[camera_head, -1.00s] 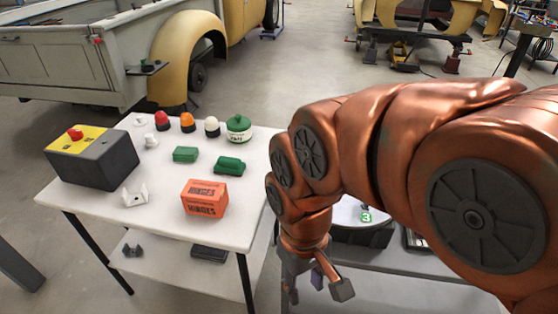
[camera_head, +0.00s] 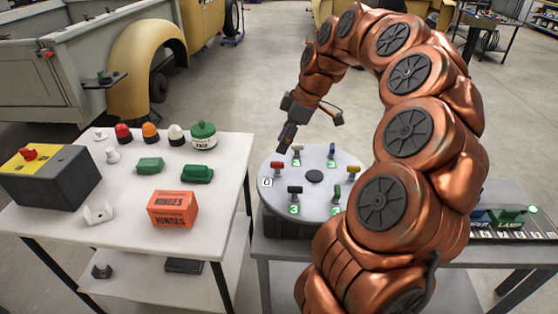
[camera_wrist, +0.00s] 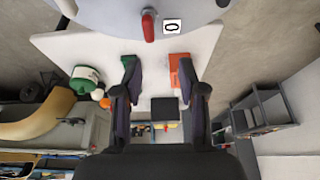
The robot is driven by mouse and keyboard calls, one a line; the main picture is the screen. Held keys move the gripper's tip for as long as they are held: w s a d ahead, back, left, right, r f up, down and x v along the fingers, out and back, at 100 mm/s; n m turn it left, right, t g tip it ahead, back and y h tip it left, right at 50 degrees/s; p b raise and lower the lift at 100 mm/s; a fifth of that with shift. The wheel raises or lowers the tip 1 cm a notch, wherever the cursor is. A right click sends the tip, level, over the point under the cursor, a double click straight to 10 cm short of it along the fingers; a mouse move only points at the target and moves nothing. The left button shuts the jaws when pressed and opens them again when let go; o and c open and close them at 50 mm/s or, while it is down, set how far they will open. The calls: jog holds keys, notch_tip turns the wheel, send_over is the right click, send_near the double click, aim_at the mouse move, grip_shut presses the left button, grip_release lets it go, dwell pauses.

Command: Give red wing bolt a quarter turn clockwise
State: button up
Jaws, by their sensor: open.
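My gripper (camera_head: 286,136) is above the plate's back-left side, apart from the red bolt. In the wrist view its fingers (camera_wrist: 160,97) are spread with nothing held between them.
A white table (camera_head: 123,236) at left holds an orange hinges box (camera_head: 172,208), green parts, coloured domes, a green-lidded jar (camera_head: 203,136) and a dark yellow-topped box (camera_head: 45,180). My arm hides the plate's right side. A gap separates the two tables.

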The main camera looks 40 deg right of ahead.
aim_at(277, 162)
jog(key=shift+w+a+f+p, duration=0.1)
jog(key=shift+w+f+p, duration=0.25)
jog(key=shift+f, duration=0.95)
jog(key=shift+w+f+p, duration=0.3)
jog(key=shift+w+f, duration=0.05)
jog(key=shift+f, duration=0.9)
jog(key=shift+w+a+f+p, duration=0.1)
jog(key=shift+w+f+p, duration=0.25)
jog(key=shift+f, duration=0.95)
grip_shut()
